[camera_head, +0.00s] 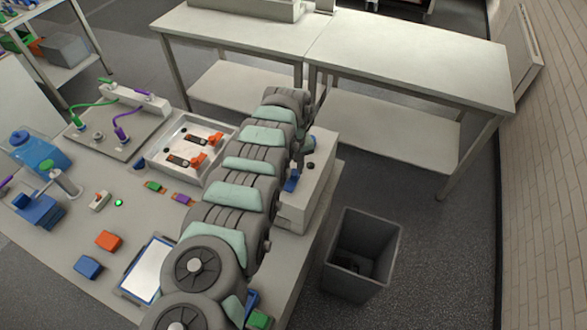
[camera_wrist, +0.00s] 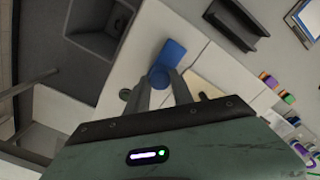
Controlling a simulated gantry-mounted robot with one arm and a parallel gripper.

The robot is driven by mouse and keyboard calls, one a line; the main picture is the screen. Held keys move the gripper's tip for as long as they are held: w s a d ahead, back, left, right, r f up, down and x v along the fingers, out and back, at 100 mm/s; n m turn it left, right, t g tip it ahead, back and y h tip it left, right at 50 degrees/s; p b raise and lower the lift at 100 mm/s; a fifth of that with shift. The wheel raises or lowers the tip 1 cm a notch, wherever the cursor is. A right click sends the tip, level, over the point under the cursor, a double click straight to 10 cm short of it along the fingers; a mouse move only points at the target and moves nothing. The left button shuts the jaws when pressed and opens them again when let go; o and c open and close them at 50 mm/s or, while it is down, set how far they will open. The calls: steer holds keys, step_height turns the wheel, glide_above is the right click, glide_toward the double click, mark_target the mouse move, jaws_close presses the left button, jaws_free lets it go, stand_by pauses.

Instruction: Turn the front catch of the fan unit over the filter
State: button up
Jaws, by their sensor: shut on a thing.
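The fan unit is a pale box (camera_head: 318,180) at the right edge of the bench, partly hidden behind my arm. In the wrist view its pale top (camera_wrist: 207,55) fills the middle. A blue catch (camera_wrist: 172,51) lies on it, between the tips of my gripper (camera_wrist: 163,78), which is shut on it. A dark round knob (camera_wrist: 125,94) sits just left of the fingers. I cannot make out the filter.
A grey open bin (camera_head: 375,275) stands on the floor right of the bench. Two pale tables (camera_head: 410,60) stand behind.

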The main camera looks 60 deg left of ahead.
jaws_close()
steer(key=m+p, duration=0.1)
steer(key=m, duration=0.3)
steer(key=shift+d+m, duration=0.1)
steer(key=shift+m, duration=0.2)
steer(key=m, duration=0.3)
steer(key=shift+w+m, duration=0.1)
steer(key=shift+m, duration=0.2)
steer(key=m+b, duration=0.1)
steer(key=m, duration=0.4)
steer(key=shift+m, duration=2.4)
